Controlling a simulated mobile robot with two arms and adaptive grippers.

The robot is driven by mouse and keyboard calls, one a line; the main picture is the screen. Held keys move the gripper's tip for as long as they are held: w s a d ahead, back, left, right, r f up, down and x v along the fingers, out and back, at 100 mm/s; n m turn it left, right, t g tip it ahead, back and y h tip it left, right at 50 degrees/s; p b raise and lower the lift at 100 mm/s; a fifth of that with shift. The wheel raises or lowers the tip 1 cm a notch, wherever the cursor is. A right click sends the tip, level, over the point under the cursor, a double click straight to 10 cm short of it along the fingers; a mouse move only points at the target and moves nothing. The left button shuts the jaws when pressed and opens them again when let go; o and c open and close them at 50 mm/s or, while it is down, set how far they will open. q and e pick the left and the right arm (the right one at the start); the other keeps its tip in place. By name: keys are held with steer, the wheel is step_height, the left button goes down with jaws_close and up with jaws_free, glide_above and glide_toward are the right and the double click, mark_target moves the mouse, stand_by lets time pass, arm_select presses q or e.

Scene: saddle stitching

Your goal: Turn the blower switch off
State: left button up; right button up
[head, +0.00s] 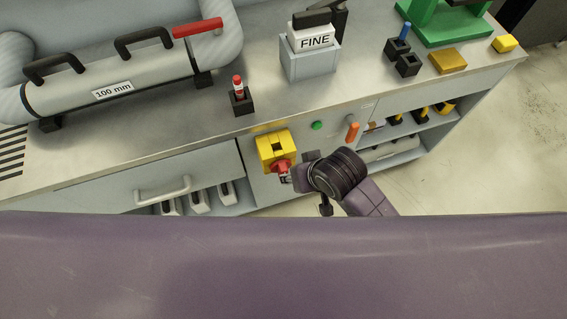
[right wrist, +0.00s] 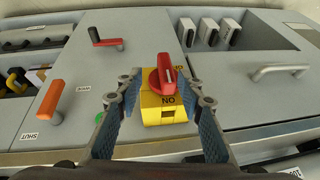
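The blower switch is a yellow box (head: 270,148) on the cabinet front with a red knob (head: 283,167). In the right wrist view the red knob (right wrist: 162,78) stands in front of the yellow box (right wrist: 165,114), its grip roughly upright in the picture. The lettering by it reads "NO" in this view; a second marking at its upper right is mostly hidden. My right gripper (head: 290,178) is at the switch. In the right wrist view its fingers (right wrist: 160,77) are open, one on each side of the knob, with visible gaps. My left gripper is not in view.
An orange lever (right wrist: 50,103), a green button (right wrist: 55,117) and a red-and-black handle (right wrist: 107,42) are on the same panel. A drawer handle (head: 163,190) juts out left of the switch.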

mark_target(284, 169)
steer(key=a, duration=0.1)
steer(key=w+a+r, duration=0.1)
steer(key=shift+a+r, duration=0.3)
steer(key=shift+a, duration=0.1)
steer(key=shift+w+a+r+n+h+p, duration=0.2)
steer(key=shift+a+r+n+h+p, duration=0.05)
steer(key=shift+a+n+h+p, duration=0.05)
steer(key=shift+d+h, duration=0.3)
steer(key=shift+w+d+f, duration=0.1)
steer(key=shift+d+f, duration=0.05)
steer(key=shift+f, duration=0.25)
steer(key=shift+p+x, duration=0.3)
steer(key=shift+x, duration=3.25)
steer(key=shift+w, duration=0.1)
steer(key=shift+c, duration=0.5)
jaws_close()
